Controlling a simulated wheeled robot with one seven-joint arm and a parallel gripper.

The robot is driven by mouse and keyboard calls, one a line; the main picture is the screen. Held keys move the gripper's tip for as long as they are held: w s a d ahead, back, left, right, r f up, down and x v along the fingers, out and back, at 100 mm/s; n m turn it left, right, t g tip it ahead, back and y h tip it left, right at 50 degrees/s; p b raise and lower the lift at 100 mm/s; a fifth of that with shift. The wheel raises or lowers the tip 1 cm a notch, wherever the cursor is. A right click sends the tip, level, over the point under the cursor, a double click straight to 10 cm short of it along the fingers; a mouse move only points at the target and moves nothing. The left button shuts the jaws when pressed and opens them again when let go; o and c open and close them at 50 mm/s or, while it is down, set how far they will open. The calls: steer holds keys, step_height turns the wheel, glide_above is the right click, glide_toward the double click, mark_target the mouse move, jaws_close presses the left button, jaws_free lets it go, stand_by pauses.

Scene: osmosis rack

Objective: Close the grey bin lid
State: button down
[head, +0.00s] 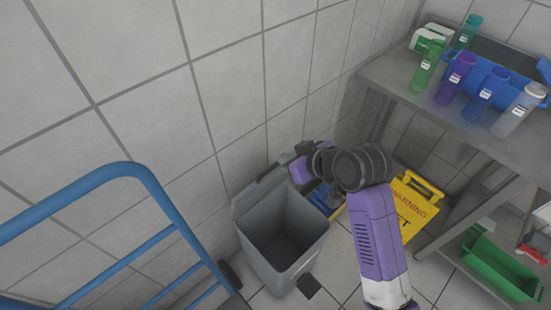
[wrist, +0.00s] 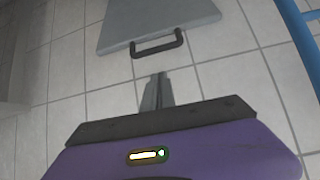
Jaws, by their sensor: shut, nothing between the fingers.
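The grey bin (head: 284,262) stands on the floor against the tiled wall, its top open and its inside empty as far as I see. Its grey lid (head: 259,193) is raised at the bin's back, near the wall. In the wrist view the lid (wrist: 155,16) is at the top, with a dark handle (wrist: 158,44) on its edge. My gripper (wrist: 159,77) is shut and empty, its fingertips just below the handle in that picture; contact with the lid cannot be told. In the head view my purple wrist is right beside the raised lid, and the fingertips are hard to make out.
A blue rail frame (head: 145,175) stands at the left. A yellow warning sign (head: 412,205) is behind my arm. A metal shelf (head: 440,112) at the right holds several bottles and a blue bin; a green crate (head: 497,268) is lower down.

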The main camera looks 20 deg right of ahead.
mark_target(276, 164)
steer(key=shift+n, duration=0.4)
steer(key=x, duration=0.2)
steer(key=p+x, duration=0.1)
steer(key=x, duration=0.5)
steer(key=shift+w+d+p, duration=0.35)
steer(key=shift+w, duration=0.05)
steer(key=shift+s+d+f, duration=0.15)
steer(key=shift+s+f, duration=0.2)
steer(key=shift+s, duration=0.15)
steer(key=shift+s+f, duration=0.1)
steer(key=shift+f, duration=0.05)
